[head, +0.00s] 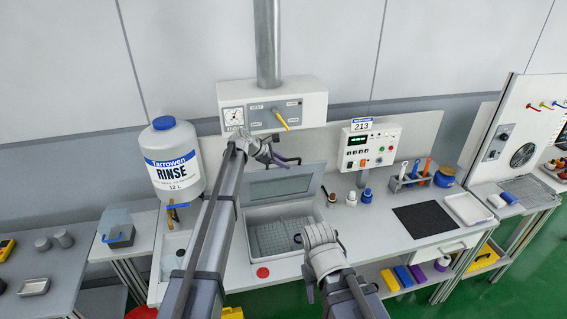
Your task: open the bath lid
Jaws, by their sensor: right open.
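The bath (247,232) is a recessed basin in the bench with a grey grid inside. Its grey framed lid (285,184) stands raised at the back of the basin, tilted back, and the basin's opening shows. My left gripper (279,158) is above the lid's top edge, in front of the wall panel. Its small dark fingers do not show clearly whether they are open or touch the lid. My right gripper (320,240) is open at the basin's right front corner, with its wrist hiding part of the rim. It holds nothing that I can see.
A rinse bottle (174,160) stands left of the bath. A control box (369,145) with a display is to the right. Small bottles (366,196), a black mat (424,220) and a white tray (468,209) lie further right. A red button (263,272) is at the front edge.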

